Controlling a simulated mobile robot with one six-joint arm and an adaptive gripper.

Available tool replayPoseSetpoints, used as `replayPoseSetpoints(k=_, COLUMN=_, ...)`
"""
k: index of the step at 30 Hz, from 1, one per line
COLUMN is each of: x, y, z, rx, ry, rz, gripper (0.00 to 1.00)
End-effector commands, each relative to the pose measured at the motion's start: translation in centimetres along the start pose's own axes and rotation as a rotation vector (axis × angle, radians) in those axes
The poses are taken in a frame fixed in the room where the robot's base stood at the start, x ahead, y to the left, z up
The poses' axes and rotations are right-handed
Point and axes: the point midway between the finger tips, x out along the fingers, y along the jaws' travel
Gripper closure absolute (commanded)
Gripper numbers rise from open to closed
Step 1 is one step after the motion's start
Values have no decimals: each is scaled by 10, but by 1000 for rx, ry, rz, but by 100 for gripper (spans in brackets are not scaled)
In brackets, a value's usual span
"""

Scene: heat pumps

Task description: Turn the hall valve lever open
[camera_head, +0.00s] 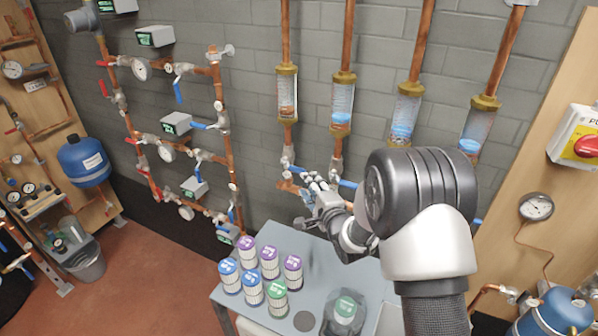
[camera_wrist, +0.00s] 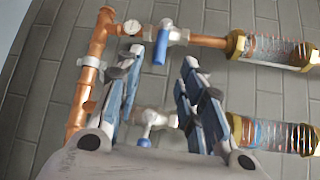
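My gripper (camera_head: 318,192) is open, with its two fingers spread wide and nothing between them that I can see held. It points at the valves below the glass flow tubes on the wall. In the wrist view, a valve with a blue lever (camera_wrist: 161,50) shows between the fingertips (camera_wrist: 161,68), beyond them; I cannot tell the distance. A second blue lever (camera_wrist: 145,141) shows lower, between the fingers. In the head view, a blue lever (camera_head: 348,184) shows just right of the gripper. No label marks which one is the hall valve. My arm hides part of the valve row.
Several glass flow tubes (camera_head: 342,100) hang on copper pipes above. A grey table (camera_head: 312,262) below carries several colored canisters (camera_head: 253,290) and a dark green-labelled container (camera_head: 345,312). A red and yellow switch (camera_head: 585,146) is on the right.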

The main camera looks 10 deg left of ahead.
Motion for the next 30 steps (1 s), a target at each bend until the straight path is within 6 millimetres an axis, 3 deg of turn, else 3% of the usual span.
replayPoseSetpoints(k=9, x=68, y=2, z=1, rx=-2, ry=-1, rz=0, gripper=65)
replayPoseSetpoints(k=15, x=94, y=1, z=0, rx=-1, ry=0, rz=1, gripper=65)
replayPoseSetpoints(k=30, x=105, y=0, z=0, rx=-1, ry=0, rz=1, gripper=67)
